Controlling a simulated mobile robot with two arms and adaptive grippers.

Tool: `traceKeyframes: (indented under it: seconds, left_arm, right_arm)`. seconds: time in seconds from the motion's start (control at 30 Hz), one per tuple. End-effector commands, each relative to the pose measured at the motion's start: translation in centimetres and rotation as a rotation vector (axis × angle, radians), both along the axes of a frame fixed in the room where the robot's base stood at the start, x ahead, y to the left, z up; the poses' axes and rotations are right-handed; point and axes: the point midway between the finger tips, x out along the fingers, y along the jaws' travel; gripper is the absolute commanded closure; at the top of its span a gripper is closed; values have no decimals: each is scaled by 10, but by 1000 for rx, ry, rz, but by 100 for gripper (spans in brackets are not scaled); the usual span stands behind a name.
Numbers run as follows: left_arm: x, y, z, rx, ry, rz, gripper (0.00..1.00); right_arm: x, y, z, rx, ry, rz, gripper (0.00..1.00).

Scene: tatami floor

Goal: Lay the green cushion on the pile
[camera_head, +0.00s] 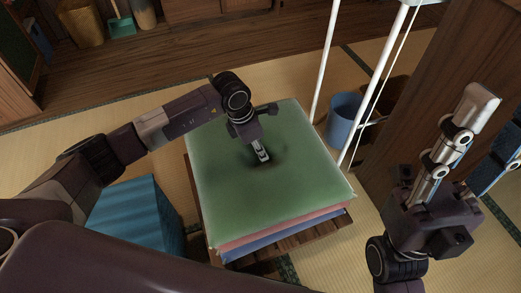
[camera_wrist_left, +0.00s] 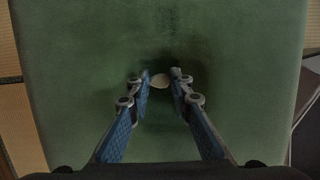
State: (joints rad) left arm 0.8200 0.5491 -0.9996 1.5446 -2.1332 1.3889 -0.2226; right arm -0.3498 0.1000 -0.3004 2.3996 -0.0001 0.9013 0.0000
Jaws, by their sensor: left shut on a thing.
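The green cushion (camera_head: 225,205) lies flat over a pink cushion (camera_head: 300,226) and a blue cushion (camera_head: 305,234), lined up with the pile. Its surface dips in the middle. My left gripper (camera_head: 264,157) points down into that dip and is shut on the green cushion. In the left wrist view, the green cushion (camera_wrist_left: 75,80) fills most of the picture, with a small pale disc (camera_wrist_left: 160,81) between the fingertips of my left gripper (camera_wrist_left: 160,74). My right gripper (camera_head: 500,112) is at the right, fingers up, apart and empty.
The pile rests on a low wooden stand (camera_head: 285,244). A blue block-like item (camera_head: 135,218) is left of it. A blue bin (camera_head: 343,118) and white poles (camera_head: 325,62) stand close at the right. Tatami is open behind the pile.

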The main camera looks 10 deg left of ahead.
Motion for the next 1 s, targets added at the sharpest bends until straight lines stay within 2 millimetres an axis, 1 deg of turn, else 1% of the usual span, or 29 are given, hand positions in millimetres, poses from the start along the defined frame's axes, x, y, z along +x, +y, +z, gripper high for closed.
traceKeyframes:
  seconds: [0.03,0.1,0.27,0.3,0.4,0.47,0.77,0.87,1.0]
  left_arm:
    - [1,-1,3,-2,-4,0,100]
    - [1,-1,3,-2,-4,0,100]
    - [1,-1,-1,-3,-3,0,100]
    - [0,0,-3,-1,-1,0,79]
    - [0,0,-2,-1,-1,0,68]
    - [0,0,-2,-1,-1,0,62]
    - [0,0,0,-1,-1,0,62]
    - [0,1,9,0,-1,0,62]
    - [-3,7,33,0,-2,1,62]
  right_arm:
    - [0,0,1,0,0,0,60]
    - [0,0,1,0,0,0,60]
    - [0,0,-2,0,0,0,60]
    - [0,0,-2,0,1,0,60]
    - [0,0,-2,0,1,0,60]
    - [0,0,-2,0,1,0,60]
    - [0,0,0,0,1,0,60]
    - [0,0,5,-1,2,0,60]
    - [3,1,15,-4,11,0,60]
